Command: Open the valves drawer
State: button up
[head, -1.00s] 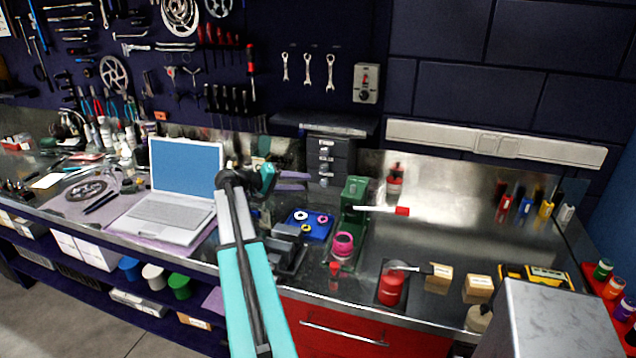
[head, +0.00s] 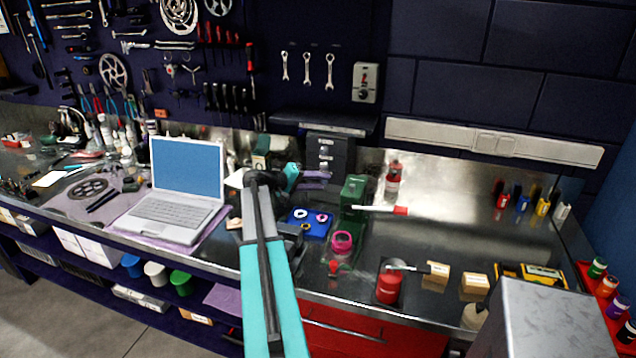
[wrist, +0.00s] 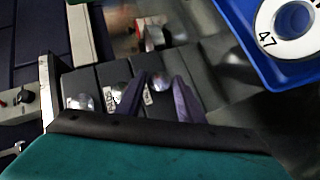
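A small dark grey drawer cabinet (head: 326,150) stands at the back of the bench, its drawers stacked, with round metal knobs and white labels. It shows turned on its side in the wrist view (wrist: 95,78), where the label text is too small to read surely. My gripper (head: 318,178) is in front of the cabinet's lower part. In the wrist view its two purple fingers (wrist: 158,98) are apart, with a metal knob (wrist: 160,80) showing between them. I cannot tell whether they touch it. The drawers I can see look shut.
A blue tray with rings (head: 310,222) lies below my gripper. A green stand (head: 353,197) with a red-tipped white handle is to the right. An open laptop (head: 180,190) stands to the left. A dark shelf (head: 322,123) overhangs the cabinet.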

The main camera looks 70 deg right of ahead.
grip_shut()
jog(key=shift+s+a+f+b, duration=0.1)
jog(key=shift+a+b, duration=0.4)
jog(key=shift+a, duration=0.3)
jog(key=shift+s+a+b, duration=0.1)
jog(key=shift+a+b, duration=1.2)
jog(key=shift+a, duration=1.85)
grip_release()
jog(key=b+v, duration=0.3)
jog(key=v, duration=1)
jog(key=shift+w+a+r, duration=0.2)
jog(key=shift+w+a, duration=0.05)
jog(key=shift+a, duration=0.05)
